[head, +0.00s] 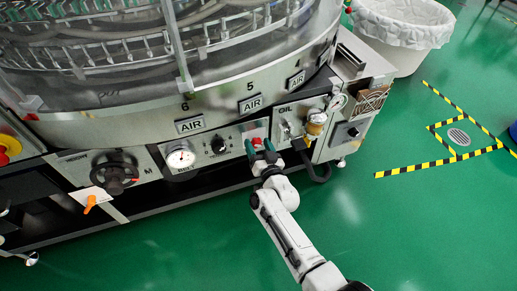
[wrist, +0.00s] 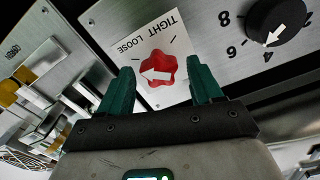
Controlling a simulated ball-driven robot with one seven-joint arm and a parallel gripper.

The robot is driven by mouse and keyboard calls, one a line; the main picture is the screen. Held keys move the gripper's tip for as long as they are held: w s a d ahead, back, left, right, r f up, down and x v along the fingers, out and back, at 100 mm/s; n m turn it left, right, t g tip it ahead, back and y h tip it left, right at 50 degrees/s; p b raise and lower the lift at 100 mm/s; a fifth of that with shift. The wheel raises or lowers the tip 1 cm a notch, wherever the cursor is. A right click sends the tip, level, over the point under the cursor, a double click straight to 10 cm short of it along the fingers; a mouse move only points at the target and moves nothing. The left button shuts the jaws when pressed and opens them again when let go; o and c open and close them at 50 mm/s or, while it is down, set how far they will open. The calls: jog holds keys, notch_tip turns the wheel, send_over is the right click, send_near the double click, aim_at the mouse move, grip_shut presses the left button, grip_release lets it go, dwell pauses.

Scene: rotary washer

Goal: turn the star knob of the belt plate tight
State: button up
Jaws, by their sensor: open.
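The red star knob (wrist: 163,70) sits on a white plate (wrist: 184,98) marked TIGHT and LOOSE in the wrist view. A white arrow on the knob points to the picture's left, on the LOOSE side. My gripper (wrist: 163,84) is open, with one green finger to each side of the knob in the picture. A gap shows between each finger and the knob; I cannot tell how far the fingertips reach in depth. In the head view the knob (head: 256,141) shows as a small red spot just beyond my gripper (head: 262,151), partly hidden by the fingers.
A black numbered dial (wrist: 277,24) is right of the knob in the wrist view. Green floor in front is clear.

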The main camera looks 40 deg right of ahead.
jog(key=shift+c, duration=0.5)
jog(key=c, duration=1)
jog(key=shift+o, duration=0.2)
jog(key=m, duration=0.5)
jog(key=shift+d+f+m+b, duration=0.1)
jog(key=shift+d+m+b, duration=0.05)
jog(key=shift+m+b, duration=0.15)
jog(key=m+b, duration=0.1)
jog(key=m, duration=0.4)
jog(key=shift+f, duration=0.1)
jog(key=m, duration=0.3)
jog(key=m+b, duration=0.1)
jog(key=m, duration=0.2)
jog(key=shift+f+m, duration=0.2)
jog(key=shift+m, duration=0.2)
jog(key=m+b, duration=0.1)
jog(key=m, duration=0.4)
jog(key=shift+m, duration=0.3)
